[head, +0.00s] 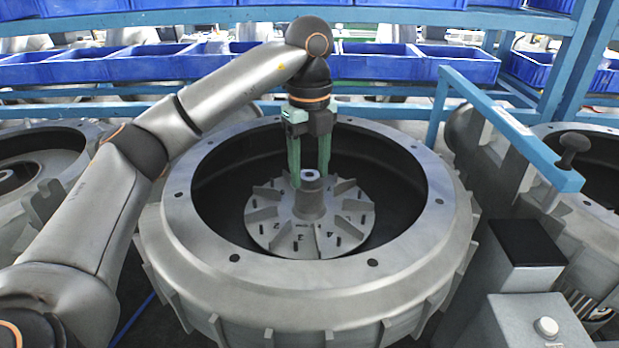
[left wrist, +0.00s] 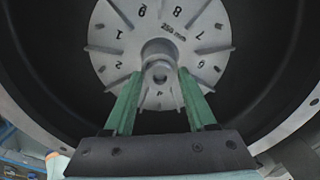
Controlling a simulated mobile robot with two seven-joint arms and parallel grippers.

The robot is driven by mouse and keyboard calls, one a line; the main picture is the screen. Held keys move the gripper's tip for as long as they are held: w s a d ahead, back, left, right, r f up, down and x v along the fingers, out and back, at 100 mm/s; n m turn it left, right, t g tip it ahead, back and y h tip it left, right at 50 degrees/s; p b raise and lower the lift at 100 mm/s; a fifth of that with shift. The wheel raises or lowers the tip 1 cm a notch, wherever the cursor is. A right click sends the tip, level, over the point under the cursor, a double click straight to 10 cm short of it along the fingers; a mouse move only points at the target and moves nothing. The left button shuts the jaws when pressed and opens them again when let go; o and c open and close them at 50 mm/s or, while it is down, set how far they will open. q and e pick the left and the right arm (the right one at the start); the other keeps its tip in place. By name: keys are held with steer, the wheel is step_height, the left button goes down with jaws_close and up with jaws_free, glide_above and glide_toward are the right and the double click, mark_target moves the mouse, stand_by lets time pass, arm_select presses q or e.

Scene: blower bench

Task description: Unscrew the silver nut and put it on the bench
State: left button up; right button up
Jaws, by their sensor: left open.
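The silver nut (head: 311,175) sits on top of the central hub of the grey numbered impeller (head: 285,236), inside the round blower housing (head: 280,284). In the left wrist view the nut (left wrist: 160,74) shows at the end of the hub, between the green fingertips. My left gripper (head: 309,180) points down over the hub, with one green finger on each side of the nut. It is open, with a gap visible between the fingers and the nut in the left wrist view (left wrist: 160,76). My right gripper is not in view.
The housing's raised rim surrounds the impeller. A blue frame (head: 510,128) stands to the right, near a black-topped grey box (head: 525,243) and a box with a white button (head: 546,327). Blue bins (head: 380,62) line the shelves behind. Other housings stand at both sides.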

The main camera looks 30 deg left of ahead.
arm_select(q)
steer(key=m, duration=1.8)
steer(key=shift+m, duration=0.3)
steer(key=m, duration=0.6)
steer(key=shift+m, duration=0.3)
steer(key=shift+c, duration=0.2)
